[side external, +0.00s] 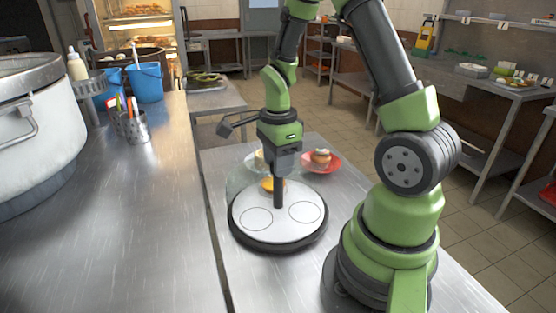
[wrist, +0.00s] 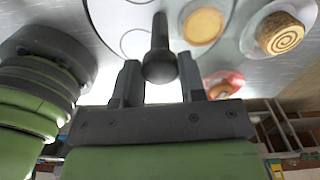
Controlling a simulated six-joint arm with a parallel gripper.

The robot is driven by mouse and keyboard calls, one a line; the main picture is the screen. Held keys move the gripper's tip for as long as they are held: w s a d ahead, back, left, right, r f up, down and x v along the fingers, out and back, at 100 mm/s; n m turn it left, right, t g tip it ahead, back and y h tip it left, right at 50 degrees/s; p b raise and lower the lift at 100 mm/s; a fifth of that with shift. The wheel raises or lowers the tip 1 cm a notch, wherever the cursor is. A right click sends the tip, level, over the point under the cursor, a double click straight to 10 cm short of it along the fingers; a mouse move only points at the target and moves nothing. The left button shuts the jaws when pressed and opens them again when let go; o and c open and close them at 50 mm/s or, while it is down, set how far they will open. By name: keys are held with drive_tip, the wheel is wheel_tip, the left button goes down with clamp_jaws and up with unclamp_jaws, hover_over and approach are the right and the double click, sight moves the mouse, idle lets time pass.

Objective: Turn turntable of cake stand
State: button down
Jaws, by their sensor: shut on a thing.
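The cake stand's turntable (side external: 280,230) is a round white disc with a dark rim on the steel table, and outlined circles show on its top. A dark upright peg (side external: 278,195) rises from it. In the wrist view the peg (wrist: 159,50) stands between my two fingers. My gripper (wrist: 158,85) is shut on the peg from above. A yellow-orange round item (side external: 273,184) lies on the far part of the disc and also shows in the wrist view (wrist: 203,26). My gripper hides part of the disc's far side.
A red plate (side external: 333,162) with a bun (side external: 320,156) and a pale plate (side external: 249,158) stand behind the turntable. A large pot (side external: 30,130), blue buckets (side external: 146,82) and a utensil holder (side external: 133,128) are on the left counter. The table front is clear.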

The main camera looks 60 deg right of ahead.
drive_tip(key=shift+m, duration=7.4)
drive_tip(key=c, duration=0.7)
unclamp_jaws()
wheel_tip(320, 180, up, 10)
